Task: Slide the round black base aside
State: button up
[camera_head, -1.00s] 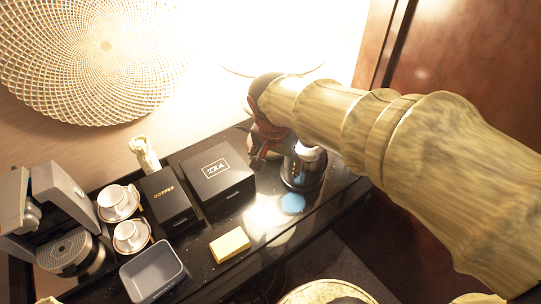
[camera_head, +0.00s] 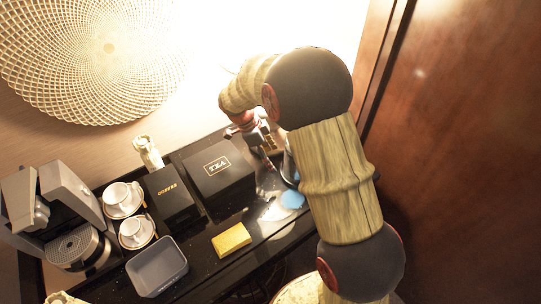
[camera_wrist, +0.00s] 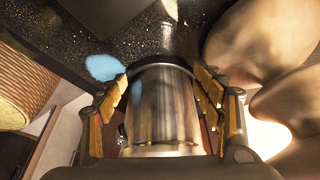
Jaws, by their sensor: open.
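My gripper (camera_head: 266,140) is low over the back right of the black counter, beyond the tea box. In the wrist view, my gripper (camera_wrist: 162,80) is open, with its yellow-padded fingers on either side of a shiny metal cylinder (camera_wrist: 163,110). I cannot tell whether the pads touch it. In the head view, my arm hides most of this cylinder. Only a dark edge of the round black base (camera_head: 289,180) shows beside my arm; most of it is hidden. A blue round patch (camera_head: 292,200) lies just in front and also shows in the wrist view (camera_wrist: 103,67).
The tea box (camera_head: 218,170) and coffee box (camera_head: 168,195) stand to the left. A yellow sponge (camera_head: 231,240) and grey bin (camera_head: 157,267) sit nearer the front edge. Cups on saucers (camera_head: 137,232) and a coffee machine (camera_head: 75,215) are farther left. Large brown rounded shapes (camera_wrist: 258,40) crowd the wrist view's right.

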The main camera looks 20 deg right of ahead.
aim_at(279, 175)
jog(key=shift+b+x, duration=0.5)
jog(key=shift+x, duration=3.4)
jog(key=shift+c, duration=1.4)
jog(key=c, duration=0.6)
jog(key=shift+s+f, duration=0.1)
jog(key=shift+s, duration=0.05)
jog(key=c, duration=0.7)
jog(key=shift+c, duration=0.2)
